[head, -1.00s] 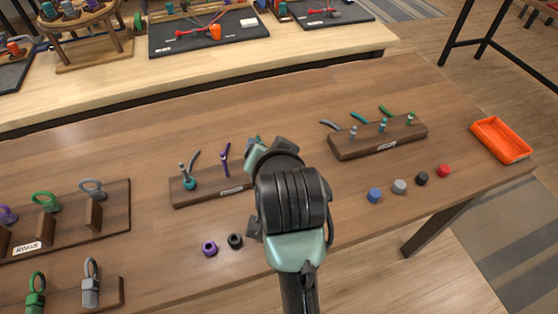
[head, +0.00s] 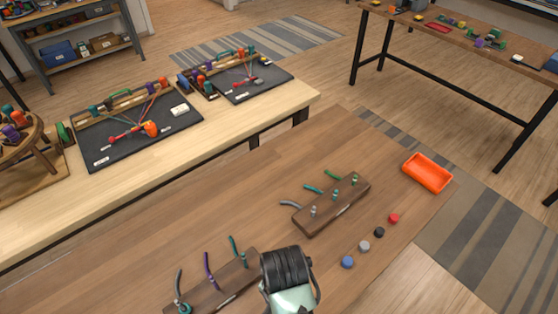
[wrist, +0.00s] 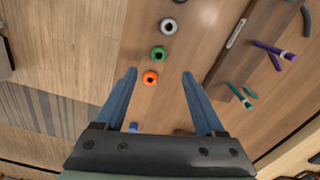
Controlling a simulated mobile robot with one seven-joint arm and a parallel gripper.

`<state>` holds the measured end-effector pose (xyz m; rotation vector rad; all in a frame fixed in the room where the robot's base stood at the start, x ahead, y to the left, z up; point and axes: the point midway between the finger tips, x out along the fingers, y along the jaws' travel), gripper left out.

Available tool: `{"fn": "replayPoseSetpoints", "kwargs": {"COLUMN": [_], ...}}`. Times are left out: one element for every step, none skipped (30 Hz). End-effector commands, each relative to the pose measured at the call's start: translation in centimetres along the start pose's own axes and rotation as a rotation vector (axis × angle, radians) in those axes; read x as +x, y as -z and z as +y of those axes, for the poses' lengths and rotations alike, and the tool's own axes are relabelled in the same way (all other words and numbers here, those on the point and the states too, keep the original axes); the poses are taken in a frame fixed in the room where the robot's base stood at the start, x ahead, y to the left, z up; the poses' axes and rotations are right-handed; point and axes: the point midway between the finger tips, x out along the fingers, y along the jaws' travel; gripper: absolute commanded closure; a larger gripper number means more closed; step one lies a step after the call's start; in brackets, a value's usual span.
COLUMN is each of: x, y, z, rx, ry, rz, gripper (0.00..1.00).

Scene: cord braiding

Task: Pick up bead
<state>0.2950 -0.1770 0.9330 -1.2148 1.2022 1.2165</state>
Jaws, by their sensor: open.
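In the wrist view an orange bead (wrist: 150,78) with a dark hole lies on the wooden table between my open fingertips in the picture. A green bead (wrist: 158,54), a grey bead (wrist: 168,26) and a partly cut-off black bead (wrist: 180,1) continue the row upward. A blue piece (wrist: 133,126) shows beside the left finger's base. My gripper (wrist: 158,76) is open with nothing held; its height above the orange bead is unclear. In the head view my wrist hides the fingers and these beads.
A wooden block (head: 325,215) with cords stands near a row of blue, grey, black and red pieces (head: 363,246) and an orange tray (head: 428,172). Another corded block (head: 215,291) stands left of my wrist. Bare table (head: 250,205) lies behind the blocks.

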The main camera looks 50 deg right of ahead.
Motion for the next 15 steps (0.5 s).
{"fn": "replayPoseSetpoints", "kwargs": {"x": [1.1, 1.7, 2.4, 2.8, 3.2, 3.7, 4.0, 4.2, 4.4, 4.5, 4.7, 4.9, 5.2, 5.5, 6.1], "y": [0.0, -0.1, -0.1, 0.0, 0.0, 0.0, 0.0, 0.0, 0.0, 0.0, 0.1, 0.1, 0.1, 0.1, 0.2], "z": [0.1, 0.1, 0.1, 0.1, 0.0, 0.0, 0.0, 0.0, 0.0, 0.0, 0.0, 0.0, 0.1, 0.1, 0.2], "rx": [0.000, -0.001, -0.001, -0.001, -0.001, -0.001, -0.002, -0.002, -0.002, -0.002, -0.002, -0.002, -0.002, -0.002, -0.002], "ry": [-0.003, -0.003, -0.002, -0.002, -0.001, -0.001, 0.000, 0.000, 0.001, 0.001, 0.001, 0.001, 0.000, 0.000, -0.001], "rz": [-0.002, -0.003, -0.002, -0.002, -0.001, -0.001, 0.000, 0.000, 0.001, 0.001, 0.001, 0.001, 0.000, 0.000, -0.001], "gripper": [0.29, 0.29, 0.29, 0.29, 0.29, 0.29, 0.29, 0.29, 0.29, 0.29, 0.29, 0.29, 0.29, 0.29, 0.29]}}
